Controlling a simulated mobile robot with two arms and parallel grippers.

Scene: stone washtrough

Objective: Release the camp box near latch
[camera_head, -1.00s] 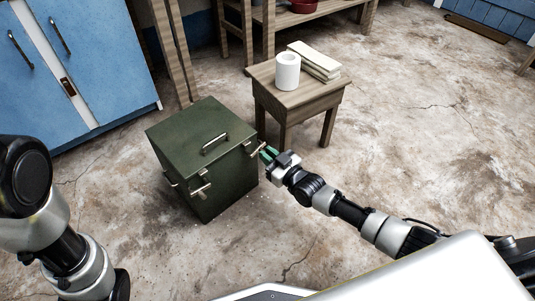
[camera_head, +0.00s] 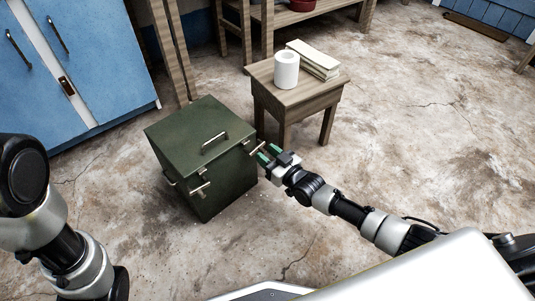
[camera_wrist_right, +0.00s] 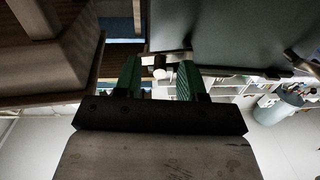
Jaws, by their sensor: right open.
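The camp box (camera_head: 205,160) is a dark green box standing on the floor, its lid down with a metal handle (camera_head: 214,143) on top. One metal latch (camera_head: 200,189) sits on its front left side. Another latch (camera_head: 257,147) sticks out at its right side. My right gripper (camera_head: 268,154), with green fingers, is open at this right latch. In the right wrist view, the metal latch (camera_wrist_right: 172,60) shows between and just beyond the fingertips (camera_wrist_right: 158,72); I cannot tell whether they touch it. Of my left arm only links show; its gripper is out of view.
A small wooden stool (camera_head: 297,98) stands close behind the right latch, with a white roll (camera_head: 286,70) and pale stacked blocks (camera_head: 314,60) on it. A blue cabinet (camera_head: 70,70) is at the left.

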